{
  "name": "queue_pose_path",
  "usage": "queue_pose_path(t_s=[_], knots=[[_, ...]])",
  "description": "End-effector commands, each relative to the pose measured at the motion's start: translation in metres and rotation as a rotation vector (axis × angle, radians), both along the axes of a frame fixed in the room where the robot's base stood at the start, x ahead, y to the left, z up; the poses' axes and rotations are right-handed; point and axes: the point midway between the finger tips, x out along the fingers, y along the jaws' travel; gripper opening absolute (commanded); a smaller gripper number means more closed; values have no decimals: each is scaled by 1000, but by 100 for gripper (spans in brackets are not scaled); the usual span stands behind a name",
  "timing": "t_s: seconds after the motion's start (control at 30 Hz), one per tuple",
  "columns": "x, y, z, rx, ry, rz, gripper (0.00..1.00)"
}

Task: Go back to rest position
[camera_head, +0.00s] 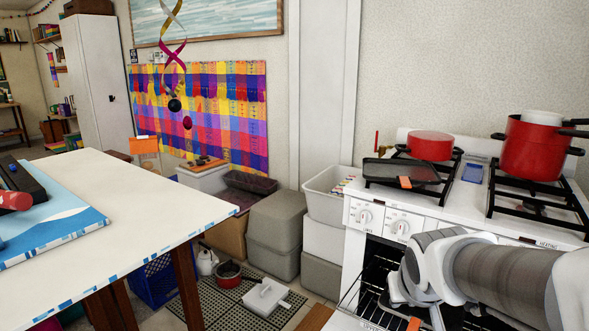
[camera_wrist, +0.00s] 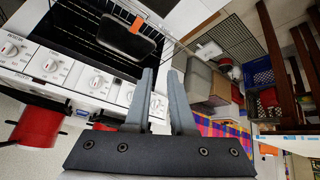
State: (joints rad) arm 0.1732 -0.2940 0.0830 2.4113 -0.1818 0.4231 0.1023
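My arm reaches in from the lower right of the head view, in front of the stove (camera_head: 375,216). My gripper shows in the wrist view (camera_wrist: 160,75), its two dark fingers apart with nothing between them. In the head view the arm's end hangs before the open oven, and its fingers are hard to make out. A dark pan with an orange patch (camera_wrist: 127,45) lies at the open oven in the wrist view, apart from the fingers. In the head view mostly its orange patch (camera_head: 413,323) shows, below my arm.
A dark griddle (camera_head: 400,171), a red pan (camera_head: 430,147) and a red pot (camera_head: 532,150) stand on the stove. A white table (camera_head: 130,205) fills the left. Grey bins (camera_head: 275,228), a white box (camera_head: 265,297) and a blue crate (camera_head: 153,281) stand on the floor between.

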Motion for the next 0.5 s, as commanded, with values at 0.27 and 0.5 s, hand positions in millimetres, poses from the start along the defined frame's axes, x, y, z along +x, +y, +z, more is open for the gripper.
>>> queue_pose_path(t_s=[0.27,0.5], knots=[[-83,31,24,62,56,32,22],[-139,52,31,131,104,84,22]])
